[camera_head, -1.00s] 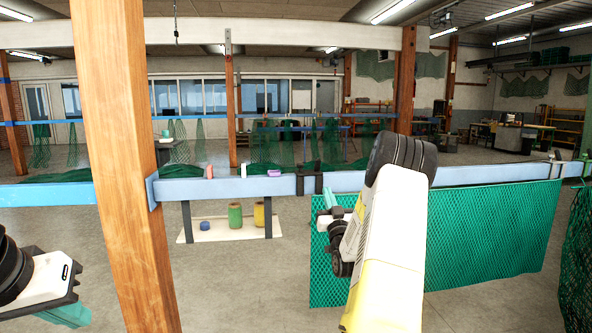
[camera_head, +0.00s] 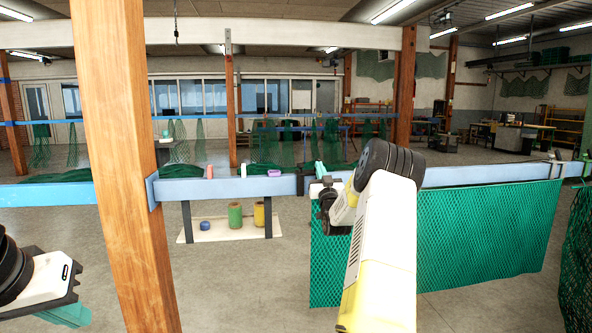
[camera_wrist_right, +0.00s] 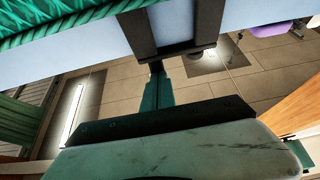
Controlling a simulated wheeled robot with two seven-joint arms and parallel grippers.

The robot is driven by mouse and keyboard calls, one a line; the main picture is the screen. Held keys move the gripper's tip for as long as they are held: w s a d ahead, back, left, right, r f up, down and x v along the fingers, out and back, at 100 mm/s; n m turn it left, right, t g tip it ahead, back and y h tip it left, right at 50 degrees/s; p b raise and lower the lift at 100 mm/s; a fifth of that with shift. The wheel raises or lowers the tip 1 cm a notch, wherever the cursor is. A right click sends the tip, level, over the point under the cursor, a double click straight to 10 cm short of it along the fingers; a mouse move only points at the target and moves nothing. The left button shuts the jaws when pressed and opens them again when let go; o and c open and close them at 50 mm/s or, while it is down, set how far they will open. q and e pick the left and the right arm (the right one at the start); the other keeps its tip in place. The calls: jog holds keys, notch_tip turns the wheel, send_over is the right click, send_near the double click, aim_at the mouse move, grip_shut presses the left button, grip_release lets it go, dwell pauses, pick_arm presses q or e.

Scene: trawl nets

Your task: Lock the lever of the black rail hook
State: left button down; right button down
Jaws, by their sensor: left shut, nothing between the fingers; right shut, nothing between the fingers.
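My left gripper (camera_head: 72,314) is shut and empty at lower left, away from the rail.
The blue rail (camera_head: 225,188) runs across, with a wooden post (camera_head: 125,170) at left. A pink piece (camera_head: 210,171), a white piece (camera_head: 243,171) and a purple piece (camera_head: 274,173) sit on it. Green netting (camera_head: 480,240) hangs at right. Spools (camera_head: 235,215) stand behind.

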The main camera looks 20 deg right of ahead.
aim_at(318, 159)
jog(key=shift+w+r+g+y, duration=0.1)
jog(key=shift+r+g+y, duration=0.3)
jog(key=shift+g, duration=0.1)
jog(key=r+g, duration=0.1)
jog(key=g, duration=0.1)
jog(key=w+r+g, duration=0.1)
jog(key=g, duration=0.1)
jog(key=shift+d+y, duration=0.1)
jog(key=shift+y, duration=0.2)
jog(key=shift+w+g, duration=0.2)
jog(key=shift+g, duration=0.2)
jog(key=shift+w+d, duration=0.1)
jog(key=shift+w, duration=0.05)
jog(key=shift+r, duration=0.1)
